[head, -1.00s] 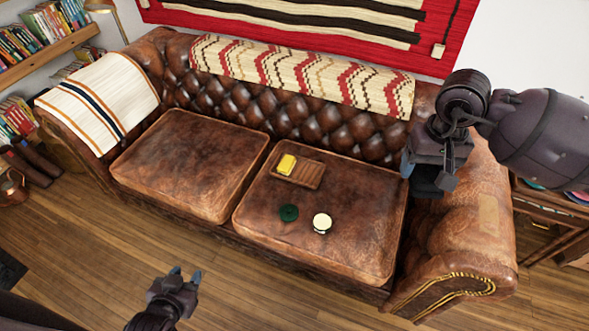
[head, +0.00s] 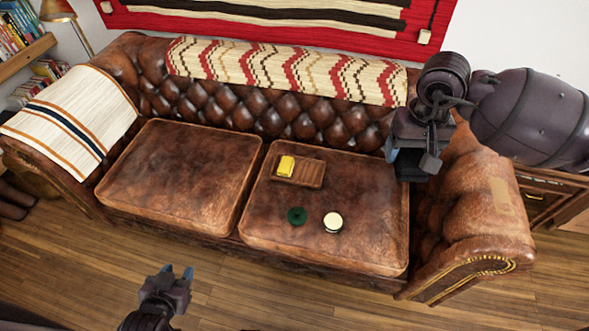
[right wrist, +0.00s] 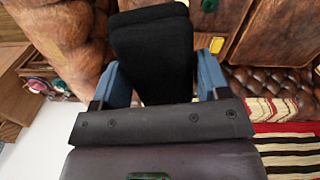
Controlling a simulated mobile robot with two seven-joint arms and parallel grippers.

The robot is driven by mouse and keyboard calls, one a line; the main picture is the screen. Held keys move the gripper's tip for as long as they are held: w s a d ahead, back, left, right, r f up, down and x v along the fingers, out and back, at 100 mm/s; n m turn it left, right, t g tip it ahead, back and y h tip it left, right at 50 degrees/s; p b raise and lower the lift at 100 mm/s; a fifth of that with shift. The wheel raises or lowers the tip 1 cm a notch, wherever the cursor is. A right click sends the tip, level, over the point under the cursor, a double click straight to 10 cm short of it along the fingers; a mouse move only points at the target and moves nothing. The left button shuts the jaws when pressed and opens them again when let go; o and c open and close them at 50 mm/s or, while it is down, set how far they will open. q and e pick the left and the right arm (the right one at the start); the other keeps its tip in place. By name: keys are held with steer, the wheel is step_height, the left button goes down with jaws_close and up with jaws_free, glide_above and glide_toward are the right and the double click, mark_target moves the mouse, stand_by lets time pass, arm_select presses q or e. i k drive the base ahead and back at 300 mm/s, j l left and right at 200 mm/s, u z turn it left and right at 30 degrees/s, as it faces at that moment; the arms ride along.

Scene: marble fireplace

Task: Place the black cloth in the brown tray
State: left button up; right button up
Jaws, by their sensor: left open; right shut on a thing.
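The brown tray (head: 311,174) lies on the right seat cushion of the leather sofa, with a yellow item (head: 286,166) at its left end. My right gripper (head: 407,154) is above the sofa's right end, to the right of the tray and apart from it. It is shut on the black cloth (right wrist: 155,50), which looks folded and sticks out beyond the blue fingers in the right wrist view. In the head view the cloth is mostly hidden by the gripper. My left gripper (head: 176,271) is open and empty in front of the sofa, low in the view.
A dark green round item (head: 297,216) and a white-topped round item (head: 333,222) sit on the right cushion (head: 370,240), in front of the tray. The left cushion (head: 180,175) is clear. The sofa's right arm (head: 465,240) rises beside the right cushion.

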mark_target(311, 174)
steer(key=i+j+z, duration=0.1)
steer(key=j, duration=0.25)
steer(key=i+j+z, duration=0.1)
steer(key=i+j, duration=0.15)
steer(key=i+j+z, duration=0.1)
steer(key=j, duration=0.35)
steer(key=i+j+z, duration=0.1)
steer(key=i+j, duration=0.15)
steer(key=j, duration=0.15)
